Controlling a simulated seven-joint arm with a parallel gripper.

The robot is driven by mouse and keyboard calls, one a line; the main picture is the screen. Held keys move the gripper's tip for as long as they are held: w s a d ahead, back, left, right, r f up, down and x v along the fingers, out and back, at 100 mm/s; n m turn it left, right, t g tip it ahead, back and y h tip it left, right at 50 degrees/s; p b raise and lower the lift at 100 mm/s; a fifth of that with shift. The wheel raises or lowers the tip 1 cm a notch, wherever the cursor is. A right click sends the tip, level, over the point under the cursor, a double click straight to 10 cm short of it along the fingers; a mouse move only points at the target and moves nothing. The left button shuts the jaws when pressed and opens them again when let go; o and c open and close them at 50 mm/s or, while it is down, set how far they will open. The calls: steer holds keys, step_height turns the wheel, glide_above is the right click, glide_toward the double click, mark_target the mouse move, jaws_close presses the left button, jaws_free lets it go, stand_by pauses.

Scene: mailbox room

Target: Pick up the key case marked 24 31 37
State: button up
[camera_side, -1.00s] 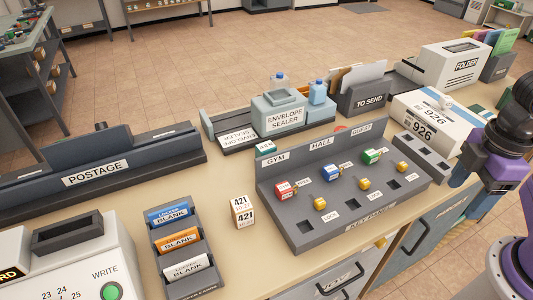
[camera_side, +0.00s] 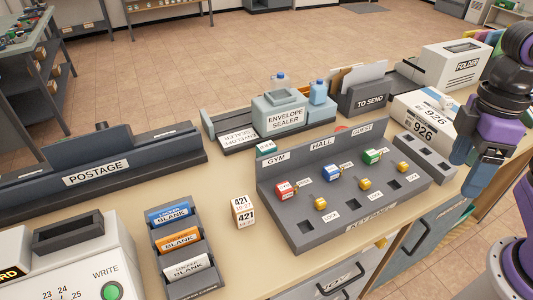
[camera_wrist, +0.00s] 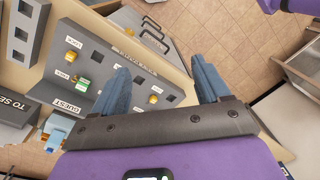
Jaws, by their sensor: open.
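A grey key board labelled GYM, HALL and GUEST stands on the counter (camera_side: 435,193). It holds a red key case (camera_side: 285,190), a blue key case (camera_side: 331,172) and a green key case (camera_side: 371,157), each with a small white label. The labels are too small to read, so I cannot tell which bears 24 31 37. The green case also shows in the wrist view (camera_wrist: 83,84). My gripper (camera_wrist: 163,68) is open and empty, its blue fingers apart. In the side view it hangs right of the board, clear of the cases.
Yellow lock pieces (camera_side: 365,184) sit in front of the cases. A grey block with square holes (camera_side: 423,158) and a white box marked 926 (camera_side: 424,118) stand between the board and my arm. A small 421 box (camera_side: 242,211) stands left of the board.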

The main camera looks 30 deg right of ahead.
steer(key=w+a+r+m+g+y, duration=0.1)
steer(key=w+a+m+y, duration=0.3)
steer(key=w+m, duration=0.65)
steer(key=w+a+m+g+y, duration=0.2)
steer(key=w+a+m, duration=0.4)
steer(key=w, duration=0.7)
steer(key=w+d+f+m+t+y, duration=0.1)
steer(key=w+d+m+y, duration=0.1)
steer(key=w+d+m, duration=0.3)
steer(key=w+d+m+t+y, duration=0.1)
steer(key=w+m+t+y, duration=0.15)
steer(key=w, duration=0.45)
steer(key=w+d+f+m+y, duration=0.1)
steer(key=w+d+m, duration=0.25)
steer(key=w, duration=0.25)
glide_toward(271, 144)
steer(key=x, duration=1.1)
steer(key=shift+a+f, duration=0.15)
steer(key=shift+a, duration=0.1)
steer(key=c, duration=1.1)
